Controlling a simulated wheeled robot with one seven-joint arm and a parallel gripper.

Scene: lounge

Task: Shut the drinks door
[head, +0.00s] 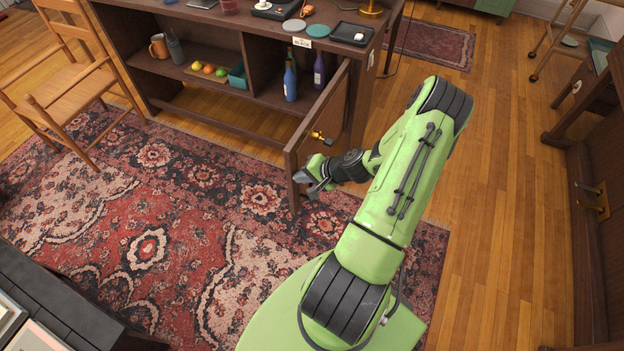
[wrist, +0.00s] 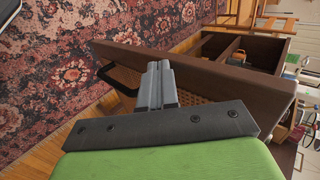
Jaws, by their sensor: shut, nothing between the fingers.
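The drinks door (head: 325,118) is a brown wooden panel hinged at the right end of the sideboard. In the wrist view the door (wrist: 200,70) crosses behind my shut, empty fingers (wrist: 157,82). A dark handle (wrist: 117,80) shows left of them. I cannot tell whether the fingers touch the door.
A wooden chair (head: 70,85) stands at the left. A patterned rug (head: 150,220) covers the floor before the sideboard. Bare floor (head: 490,180) lies clear at right.

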